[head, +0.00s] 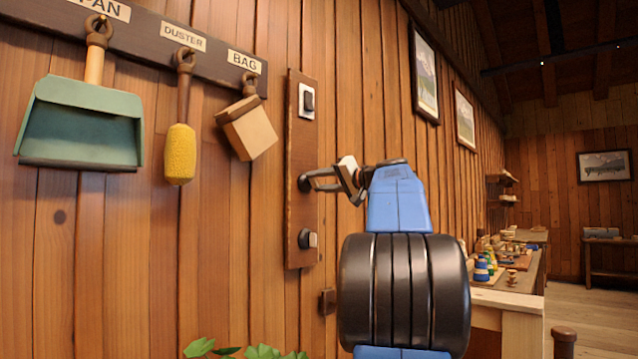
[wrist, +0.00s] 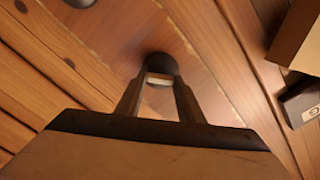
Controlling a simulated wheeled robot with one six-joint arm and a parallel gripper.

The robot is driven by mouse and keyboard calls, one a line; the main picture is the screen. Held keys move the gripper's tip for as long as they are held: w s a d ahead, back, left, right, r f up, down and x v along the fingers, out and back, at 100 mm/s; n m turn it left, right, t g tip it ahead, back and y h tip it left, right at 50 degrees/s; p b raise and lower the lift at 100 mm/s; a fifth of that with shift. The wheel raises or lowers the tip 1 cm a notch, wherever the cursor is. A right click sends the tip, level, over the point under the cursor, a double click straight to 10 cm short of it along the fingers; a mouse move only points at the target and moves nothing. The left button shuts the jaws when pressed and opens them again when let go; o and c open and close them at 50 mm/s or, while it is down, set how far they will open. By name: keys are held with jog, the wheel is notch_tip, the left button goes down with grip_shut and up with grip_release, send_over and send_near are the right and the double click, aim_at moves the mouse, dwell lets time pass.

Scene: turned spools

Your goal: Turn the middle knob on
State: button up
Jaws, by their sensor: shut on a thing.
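A tall dark wooden panel (head: 294,215) is fixed to the plank wall, with fittings one above another. My gripper (head: 316,181) reaches it from the right at middle height. In the wrist view, the middle knob (wrist: 158,64) is dark and rounded, and my gripper (wrist: 158,84) is shut on it, one finger on each side. In the head view the fingers mostly cover this knob, so I cannot tell how far it is turned. A switch on a pale plate (head: 308,102) sits above it, and a dark lower knob (head: 308,239) sits below.
Left of the panel, a green dustpan (head: 84,122), a yellow duster (head: 180,153) and a tan bag (head: 249,130) hang from a labelled rail. Leaves (head: 245,351) show at the bottom. A workbench (head: 505,303) with small turned pieces stands at the right.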

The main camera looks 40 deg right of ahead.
jog(key=shift+d+f+m, duration=0.1)
jog(key=shift+f+m, duration=0.05)
jog(key=shift+m, duration=4.05)
jog(key=o, duration=1.1)
jog(key=shift+c, duration=0.2)
jog(key=s+d, duration=0.1)
jog(key=s, duration=1.6)
jog(key=shift+s+d, duration=0.15)
jog(key=shift+s, duration=0.05)
